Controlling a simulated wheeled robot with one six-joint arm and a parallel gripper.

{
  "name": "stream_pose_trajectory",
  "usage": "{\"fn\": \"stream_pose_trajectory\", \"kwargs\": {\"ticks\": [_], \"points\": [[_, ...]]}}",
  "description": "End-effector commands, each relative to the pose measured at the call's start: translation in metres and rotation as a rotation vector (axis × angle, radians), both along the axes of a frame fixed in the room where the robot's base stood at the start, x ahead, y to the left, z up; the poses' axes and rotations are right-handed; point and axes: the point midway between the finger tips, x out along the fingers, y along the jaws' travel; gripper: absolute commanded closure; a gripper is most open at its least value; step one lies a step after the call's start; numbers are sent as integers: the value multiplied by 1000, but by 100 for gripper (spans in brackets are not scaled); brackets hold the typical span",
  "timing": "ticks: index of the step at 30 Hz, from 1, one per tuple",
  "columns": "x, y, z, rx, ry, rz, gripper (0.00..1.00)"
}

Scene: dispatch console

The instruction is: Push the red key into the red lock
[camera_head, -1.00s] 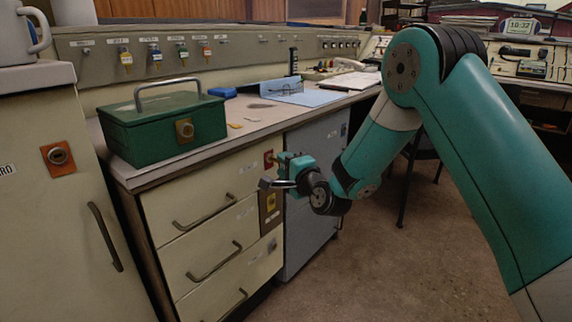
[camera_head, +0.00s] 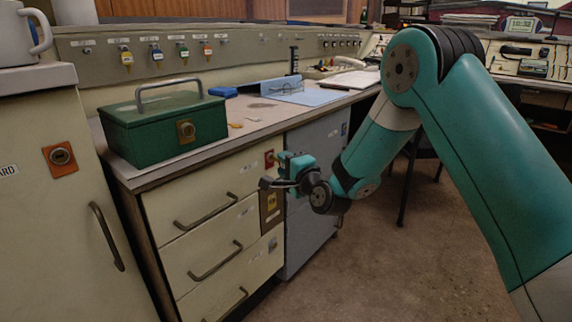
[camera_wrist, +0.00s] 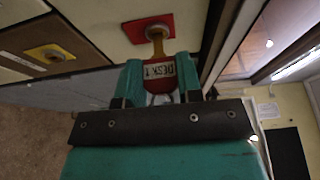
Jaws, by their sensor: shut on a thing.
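The red key (camera_wrist: 161,80) is between my gripper's fingers (camera_wrist: 160,71) in the wrist view, with a pale label reading like DESK 1 on its head. Its brass shaft points at the red lock (camera_wrist: 138,27), a round metal cylinder on a red plate. The shaft's tip meets or overlaps the lock's face; I cannot tell how deep it is. In the head view the red lock (camera_head: 269,159) is at the top right of the drawer front, and my gripper (camera_head: 283,160) is right beside it. The key is hidden there.
A yellow lock (camera_wrist: 48,54) sits beside the red one in the wrist view. The green cash box (camera_head: 165,125) stands on the desk. An orange-plated lock (camera_head: 60,158) is on the left cabinet. Several tagged keys hang on the back panel (camera_head: 230,45).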

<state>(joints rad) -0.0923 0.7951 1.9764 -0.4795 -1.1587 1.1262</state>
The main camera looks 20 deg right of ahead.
Motion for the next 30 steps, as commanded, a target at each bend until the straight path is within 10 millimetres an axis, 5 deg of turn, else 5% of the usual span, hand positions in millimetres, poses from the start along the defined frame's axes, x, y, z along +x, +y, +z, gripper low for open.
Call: {"fn": "stream_pose_trajectory", "kwargs": {"ticks": [30], "points": [[10,7,2,1,0,0,86]]}}
